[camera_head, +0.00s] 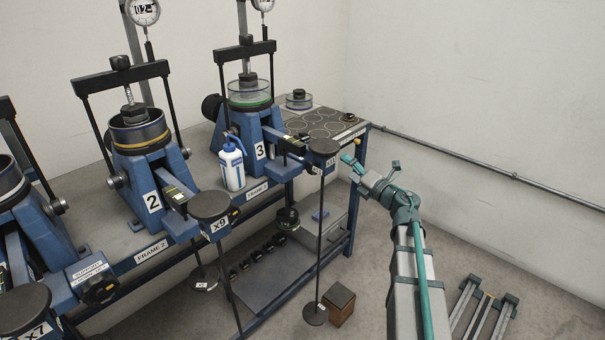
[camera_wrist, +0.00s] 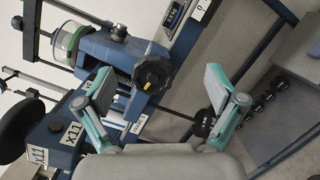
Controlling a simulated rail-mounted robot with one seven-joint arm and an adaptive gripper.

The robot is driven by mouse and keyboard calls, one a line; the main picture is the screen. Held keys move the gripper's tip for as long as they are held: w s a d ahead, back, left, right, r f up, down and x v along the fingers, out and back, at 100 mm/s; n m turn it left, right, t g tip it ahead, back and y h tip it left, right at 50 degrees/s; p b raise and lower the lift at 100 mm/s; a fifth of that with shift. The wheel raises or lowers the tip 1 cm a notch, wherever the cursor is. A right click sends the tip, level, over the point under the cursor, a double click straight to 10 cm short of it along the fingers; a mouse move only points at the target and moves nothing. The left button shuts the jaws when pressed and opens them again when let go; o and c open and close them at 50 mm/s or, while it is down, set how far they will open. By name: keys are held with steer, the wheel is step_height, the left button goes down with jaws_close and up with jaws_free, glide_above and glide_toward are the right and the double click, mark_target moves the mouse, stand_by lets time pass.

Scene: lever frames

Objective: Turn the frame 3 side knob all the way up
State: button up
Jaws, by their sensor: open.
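Frame 3 (camera_head: 257,133) is the blue stand with the "3" label and a green-banded glass cup. My gripper (camera_head: 352,171) is open and empty, to the right of frame 3. In the wrist view its teal fingers (camera_wrist: 160,82) stand on either side of the knob in the picture, with the knob beyond them, apparently untouched.
The X11 disc (camera_head: 322,146) and its hanging rod (camera_head: 320,230) are just left of my gripper. A white wash bottle (camera_head: 232,167) stands in front of frame 3. Frame 2 (camera_head: 150,170) is further left. A wall rail (camera_head: 480,160) runs at the right.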

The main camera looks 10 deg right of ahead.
steer(key=w+a+n+g+y, duration=0.1)
steer(key=a, duration=0.2)
steer(key=w+a+f+n+y, duration=0.1)
steer(key=w+a, duration=0.1)
steer(key=a, duration=0.1)
steer(key=w+a+n+g+y+b, duration=0.1)
steer(key=w+a, duration=0.1)
steer(key=a, duration=0.1)
steer(key=shift+w+a+f+n+g, duration=0.2)
steer(key=shift+a+n+g, duration=0.1)
steer(key=shift+n, duration=0.1)
steer(key=shift+r, duration=0.1)
steer(key=shift+c, duration=0.6)
steer(key=c, duration=1.5)
steer(key=shift+o, duration=0.2)
